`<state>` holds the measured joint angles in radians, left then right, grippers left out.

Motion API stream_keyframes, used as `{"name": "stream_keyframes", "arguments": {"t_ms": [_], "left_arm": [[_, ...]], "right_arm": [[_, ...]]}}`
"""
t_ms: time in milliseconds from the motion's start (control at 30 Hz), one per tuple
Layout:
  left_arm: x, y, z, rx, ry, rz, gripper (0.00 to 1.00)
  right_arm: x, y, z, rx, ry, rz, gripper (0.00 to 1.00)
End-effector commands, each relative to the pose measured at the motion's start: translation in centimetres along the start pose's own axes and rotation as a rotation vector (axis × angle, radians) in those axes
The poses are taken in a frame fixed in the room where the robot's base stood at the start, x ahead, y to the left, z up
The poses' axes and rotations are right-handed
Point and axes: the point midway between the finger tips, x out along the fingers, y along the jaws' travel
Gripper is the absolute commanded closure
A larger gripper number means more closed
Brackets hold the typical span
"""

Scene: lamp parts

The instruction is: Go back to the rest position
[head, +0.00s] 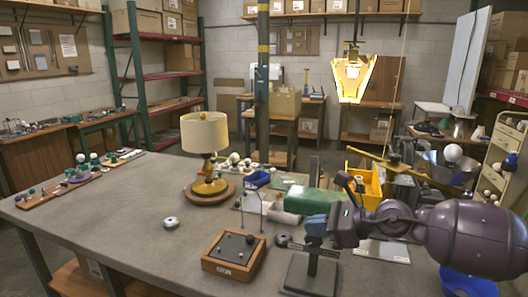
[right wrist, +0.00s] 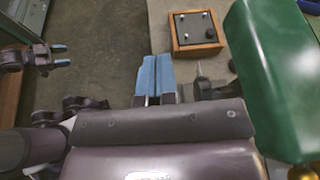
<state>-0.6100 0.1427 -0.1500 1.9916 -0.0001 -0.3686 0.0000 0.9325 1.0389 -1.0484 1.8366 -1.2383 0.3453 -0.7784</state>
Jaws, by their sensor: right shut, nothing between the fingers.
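The lamp, with a cream shade (head: 204,132) on a brass stem and a round wooden base (head: 209,191), stands upright on the grey table (head: 110,215). My right gripper (head: 316,228), with blue fingertips, is above the table's near right part, away from the lamp. In the right wrist view its blue fingers (right wrist: 155,78) are together with nothing between them. My left gripper (right wrist: 61,55) shows at the left of that view, its two blue tips apart and empty, over the floor. It does not show in the head view.
A wooden box with knobs (head: 234,253) lies near the table's front edge. A green block (head: 316,201) and a yellow bin (head: 365,186) lie near my right arm. A small round part (head: 171,223) lies on the mostly clear left half.

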Motion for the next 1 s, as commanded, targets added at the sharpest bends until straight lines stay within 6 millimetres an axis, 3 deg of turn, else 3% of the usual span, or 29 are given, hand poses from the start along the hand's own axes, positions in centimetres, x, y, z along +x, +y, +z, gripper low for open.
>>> {"name": "stream_keyframes", "arguments": {"t_ms": [33, 200, 367, 567, 733, 1000], "left_arm": [[0.0, 0.0, 0.1, 0.0, -0.003, 0.0, 0.4], [0.1, 0.0, 0.1, 0.0, -0.003, 0.0, 0.4], [0.2, 0.0, -0.1, 0.0, 0.002, 0.001, 0.4], [0.3, 0.1, -0.4, 0.001, 0.008, 0.002, 0.4], [0.4, 0.1, -0.6, 0.001, 0.011, 0.002, 0.4], [0.4, 0.1, -0.6, 0.001, 0.012, 0.002, 0.4]], "right_arm": [[0.9, 1.0, 0.8, 0.177, -0.094, 0.004, 1.0], [1.9, 1.9, 2.7, 0.806, -0.383, 0.016, 1.0], [1.6, 1.7, 1.6, 1.341, -0.6, 0.034, 1.0], [0.4, 1.4, -2.7, 1.92, -0.829, 0.042, 1.0], [-1.1, 2.1, -8.1, 2.327, -1.008, 0.03, 1.0], [-4.2, 5.6, -17.8, 2.788, -1.284, -0.04, 1.0]]}}
